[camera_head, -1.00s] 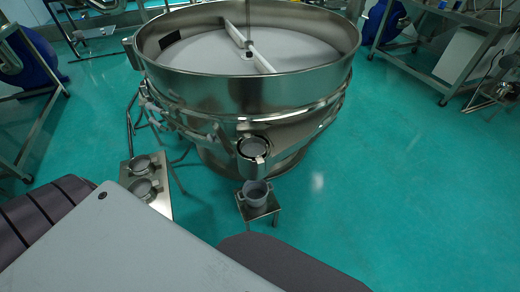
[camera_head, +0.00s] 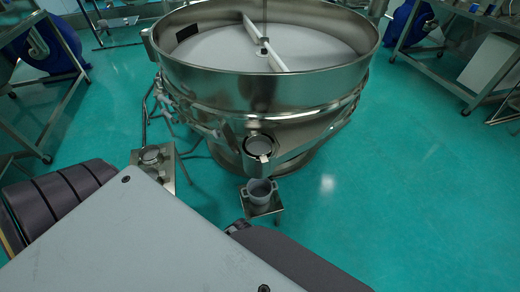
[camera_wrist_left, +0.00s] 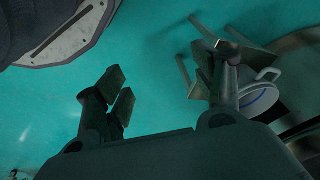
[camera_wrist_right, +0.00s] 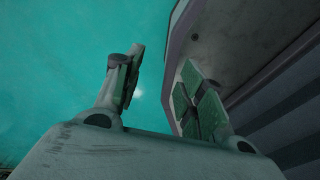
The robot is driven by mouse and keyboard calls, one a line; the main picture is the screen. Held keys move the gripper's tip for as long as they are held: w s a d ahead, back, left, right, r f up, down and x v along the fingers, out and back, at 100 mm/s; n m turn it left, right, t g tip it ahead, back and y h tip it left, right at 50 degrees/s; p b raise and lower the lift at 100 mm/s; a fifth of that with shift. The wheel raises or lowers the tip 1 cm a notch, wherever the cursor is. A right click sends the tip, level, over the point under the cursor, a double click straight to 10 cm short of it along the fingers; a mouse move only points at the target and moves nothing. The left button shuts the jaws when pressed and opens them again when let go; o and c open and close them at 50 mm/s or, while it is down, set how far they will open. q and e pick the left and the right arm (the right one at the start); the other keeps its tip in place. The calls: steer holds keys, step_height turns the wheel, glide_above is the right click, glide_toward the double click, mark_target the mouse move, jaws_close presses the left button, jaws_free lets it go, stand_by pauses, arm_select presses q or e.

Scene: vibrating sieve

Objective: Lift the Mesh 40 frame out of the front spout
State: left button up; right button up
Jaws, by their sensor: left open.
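The front spout (camera_head: 262,164) juts from the near side of the big steel sieve. In the right wrist view my right gripper (camera_wrist_right: 163,85) is open and empty, away from the sieve.
The grey two-handled pot (camera_head: 259,190) stands on a small stand (camera_head: 262,209) below the spout. A steel side stand (camera_head: 167,178) at the left carries a round ring (camera_head: 150,155), partly hidden by my body. Open green floor (camera_head: 400,190) lies to the right.

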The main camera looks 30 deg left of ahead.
arm_select(q)
steer(key=w+d+r+m+h, duration=0.15)
steer(key=w+r, duration=0.25)
steer(key=r, duration=0.6)
steer(key=w+d+r+m+t, duration=0.15)
steer(key=w+r, duration=0.25)
steer(key=r, duration=0.6)
steer(key=w+r+m+g+h, duration=0.15)
steer(key=w+r, duration=0.25)
steer(key=r, duration=0.7)
steer(key=w+a+r, duration=0.4)
steer(key=w+a, duration=0.1)
steer(key=a, duration=0.3)
steer(key=w+a+r+m+y, duration=0.1)
steer(key=w+a+r, duration=0.3)
steer(key=a, duration=0.4)
steer(key=shift+w, duration=0.75)
steer(key=shift+d+f, duration=0.1)
glide_above(264, 158)
steer(key=s+a, duration=0.1)
steer(key=shift+f, duration=4.1)
steer(key=shift+x, duration=2.6)
